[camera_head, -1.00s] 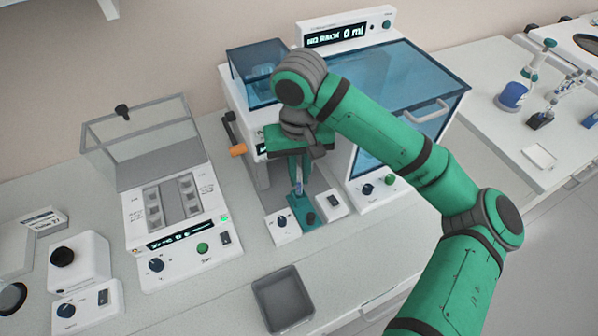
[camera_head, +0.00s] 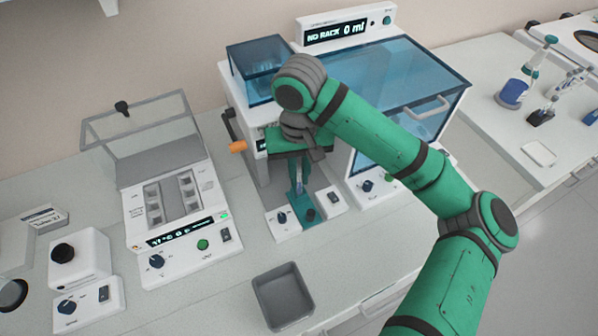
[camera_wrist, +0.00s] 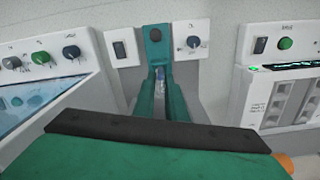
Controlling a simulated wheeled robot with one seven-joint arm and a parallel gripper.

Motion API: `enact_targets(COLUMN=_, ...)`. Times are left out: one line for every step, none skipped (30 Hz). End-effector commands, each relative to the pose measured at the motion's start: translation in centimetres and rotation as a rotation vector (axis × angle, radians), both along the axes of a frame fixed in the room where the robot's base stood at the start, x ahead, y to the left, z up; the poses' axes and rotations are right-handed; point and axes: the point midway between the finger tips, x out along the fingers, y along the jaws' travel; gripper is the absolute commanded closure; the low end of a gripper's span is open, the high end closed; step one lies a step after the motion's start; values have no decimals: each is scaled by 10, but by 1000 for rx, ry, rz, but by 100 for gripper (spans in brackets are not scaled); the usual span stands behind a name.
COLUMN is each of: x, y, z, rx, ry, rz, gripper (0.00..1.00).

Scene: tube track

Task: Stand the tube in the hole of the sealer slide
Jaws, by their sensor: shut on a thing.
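The teal sealer slide (camera_head: 306,209) sticks out at the front of the sealer, between two small white control boxes, with a dark knob near its front end. My gripper (camera_head: 299,184) points down over the back part of the slide. In the wrist view its two green fingers (camera_wrist: 160,101) are shut on a small clear, bluish tube (camera_wrist: 160,74). The slide (camera_wrist: 157,46) lies just past the fingertips. The hole is hidden by the fingers and tube, so I cannot tell whether the tube's lower end is in it.
An orange-tipped lever (camera_head: 238,147) is left of my gripper. A blue-lidded dispenser (camera_head: 405,80) stands close on the right. A heater block with a raised clear lid (camera_head: 178,200) is at left. A grey empty bin (camera_head: 283,296) sits in front on the bench.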

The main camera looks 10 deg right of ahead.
Motion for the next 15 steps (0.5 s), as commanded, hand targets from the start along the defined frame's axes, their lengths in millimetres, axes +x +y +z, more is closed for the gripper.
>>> enact_targets(x=0, y=0, z=-2, rx=0, ry=1, rz=0, gripper=100)
enact_targets(x=0, y=0, z=-3, rx=0, ry=1, rz=0, gripper=100)
enact_targets(x=0, y=0, z=-4, rx=0, ry=1, rz=0, gripper=100)
enact_targets(x=0, y=0, z=-4, rx=0, ry=0, rz=0, gripper=100)
enact_targets(x=0, y=0, z=-4, rx=0, ry=0, rz=0, gripper=100)
enact_targets(x=0, y=0, z=-5, rx=0, ry=0, rz=0, gripper=100)
enact_targets(x=0, y=0, z=-5, rx=0, ry=0, rz=0, gripper=100)
enact_targets(x=0, y=0, z=-5, rx=0, ry=0, rz=0, gripper=100)
enact_targets(x=0, y=0, z=-5, rx=0, ry=0, rz=0, gripper=100)
enact_targets(x=0, y=0, z=-5, rx=0, ry=0, rz=0, gripper=100)
enact_targets(x=0, y=0, z=-5, rx=0, ry=0, rz=0, gripper=100)
enact_targets(x=0, y=0, z=-5, rx=0, ry=0, rz=0, gripper=100)
enact_targets(x=0, y=0, z=-5, rx=0, ry=0, rz=0, gripper=100)
enact_targets(x=0, y=0, z=-5, rx=0, ry=0, rz=0, gripper=100)
enact_targets(x=0, y=0, z=-5, rx=0, ry=0, rz=0, gripper=100)
